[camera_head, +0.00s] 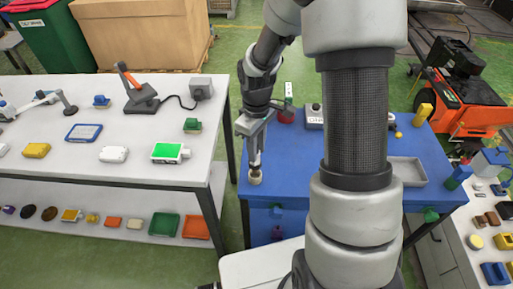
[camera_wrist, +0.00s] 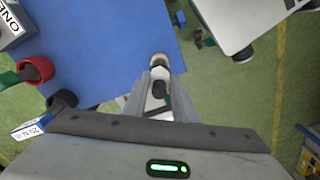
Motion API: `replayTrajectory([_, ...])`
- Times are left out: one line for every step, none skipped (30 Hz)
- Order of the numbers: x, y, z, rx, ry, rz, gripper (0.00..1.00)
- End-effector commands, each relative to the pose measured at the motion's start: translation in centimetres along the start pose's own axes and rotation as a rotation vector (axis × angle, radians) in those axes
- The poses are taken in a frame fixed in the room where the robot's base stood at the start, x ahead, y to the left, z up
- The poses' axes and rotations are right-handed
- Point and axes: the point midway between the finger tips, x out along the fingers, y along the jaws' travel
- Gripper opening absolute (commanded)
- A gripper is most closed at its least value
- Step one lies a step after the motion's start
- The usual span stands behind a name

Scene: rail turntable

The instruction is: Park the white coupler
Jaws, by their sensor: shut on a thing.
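My gripper (camera_head: 254,157) is low over the left part of the blue table (camera_head: 285,195), pointing down. In the wrist view my gripper (camera_wrist: 158,96) is shut on a narrow white piece with a dark part, which I take to be the white coupler (camera_wrist: 157,88). A cream round end with a dark ring (camera_wrist: 158,61) shows just beyond the fingertips. The same cream round end (camera_head: 255,178) appears at the table's left edge in the head view. I cannot tell whether it belongs to the held piece or is a separate fixture, nor whether it touches the table.
A red round fitting (camera_wrist: 38,68) and a black ring (camera_wrist: 62,98) are on the blue table's side. A grey tray (camera_head: 408,171) lies at the right. The white table (camera_head: 120,177) with several items stands left, across a gap. The table's front-left surface is mostly clear.

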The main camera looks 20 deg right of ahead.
Motion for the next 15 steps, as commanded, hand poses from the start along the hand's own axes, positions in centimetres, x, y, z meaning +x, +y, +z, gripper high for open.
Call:
replayTrajectory([-0.03,0.02,-0.02,0.000,0.001,0.001,0.00])
replayTrajectory([-0.02,0.02,-0.02,0.000,0.001,0.001,0.00])
replayTrajectory([-0.03,0.01,-0.02,0.000,0.001,0.001,0.00])
replayTrajectory([-0.03,0.01,-0.02,0.000,0.001,0.001,0.00])
replayTrajectory([-0.03,0.01,-0.02,0.000,0.001,0.001,0.00])
replayTrajectory([-0.03,0.01,-0.02,0.000,0.001,0.001,0.00])
replayTrajectory([-0.02,0.01,-0.02,0.000,0.001,0.001,0.00])
replayTrajectory([0.00,0.01,-0.02,0.000,0.000,0.000,0.00])
replayTrajectory([0.05,0.01,-0.02,0.000,0.000,0.000,0.00])
replayTrajectory([0.09,0.01,-0.02,0.000,0.000,0.000,0.00])
replayTrajectory([0.15,0.01,-0.02,0.000,0.000,0.000,0.00])
replayTrajectory([0.24,0.01,-0.02,0.000,0.000,0.000,0.00])
replayTrajectory([0.31,0.01,-0.02,0.000,0.000,0.000,0.00])
replayTrajectory([0.40,0.01,-0.01,0.000,0.000,0.000,0.00])
replayTrajectory([0.50,0.01,-0.02,0.000,0.000,0.000,0.00])
